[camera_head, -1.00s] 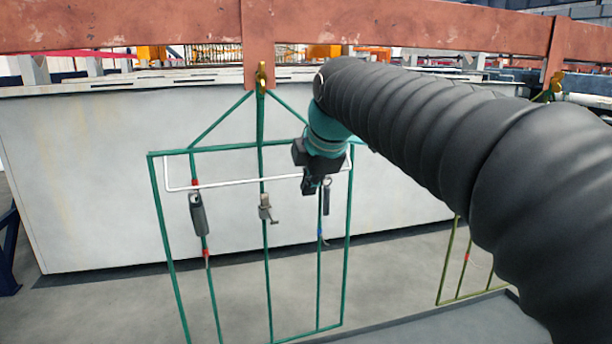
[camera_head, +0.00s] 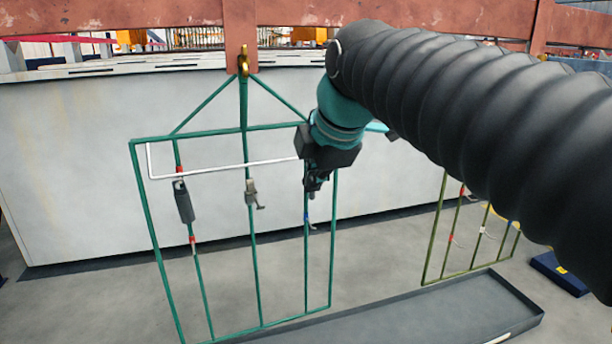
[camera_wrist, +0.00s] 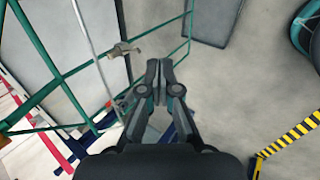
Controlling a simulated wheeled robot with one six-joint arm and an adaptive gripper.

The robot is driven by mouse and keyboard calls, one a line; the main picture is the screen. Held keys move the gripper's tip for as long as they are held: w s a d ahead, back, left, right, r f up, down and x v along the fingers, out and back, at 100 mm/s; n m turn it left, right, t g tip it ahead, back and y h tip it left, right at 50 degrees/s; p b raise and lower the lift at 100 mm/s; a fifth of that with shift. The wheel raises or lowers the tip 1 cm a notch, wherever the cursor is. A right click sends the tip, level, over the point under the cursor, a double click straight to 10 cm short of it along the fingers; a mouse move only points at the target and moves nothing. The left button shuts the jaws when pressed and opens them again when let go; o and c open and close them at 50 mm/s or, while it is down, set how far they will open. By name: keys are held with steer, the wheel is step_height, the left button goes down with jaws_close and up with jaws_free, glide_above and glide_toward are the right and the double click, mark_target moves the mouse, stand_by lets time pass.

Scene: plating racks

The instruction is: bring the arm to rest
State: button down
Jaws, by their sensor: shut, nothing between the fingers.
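My gripper (camera_head: 316,188) hangs at the end of my arm, in front of the right part of a green hanging rack (camera_head: 252,230) in the head view. In the wrist view its two fingers (camera_wrist: 158,66) meet at the tips, shut and empty, with the green rack frame (camera_wrist: 38,52) to the left and beyond. The rack hangs from a brass-coloured hook (camera_head: 243,62). A grey cylindrical part (camera_head: 183,202) and a small metal clamp (camera_head: 251,194) sit on its bars. My gripper hides part of the rack's right side. Whether it touches the rack cannot be told.
A rusty red beam (camera_head: 120,14) runs across the top. A large pale tank wall (camera_head: 80,190) stands behind the rack. A second, olive rack (camera_head: 433,235) hangs at the right. A grey tray (camera_head: 420,310) lies on the floor at the front. Yellow-black striping (camera_wrist: 292,135) shows in the wrist view.

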steer(key=s+d+f+m+g+h+p, duration=0.1)
steer(key=s+d+f+m, duration=0.15)
steer(key=f+m, duration=0.4)
steer(key=s+d+f+m+p, duration=0.2)
steer(key=s+f+m, duration=0.2)
steer(key=m, duration=0.5)
steer(key=s+d+f+m+h+p, duration=0.1)
steer(key=s+d+f+m+p, duration=0.1)
steer(key=s+d+m+p, duration=0.4)
steer(key=s, duration=0.4)
steer(key=shift+s+d+f, duration=0.15)
steer(key=shift+s+d, duration=0.05)
steer(key=shift+d, duration=0.2)
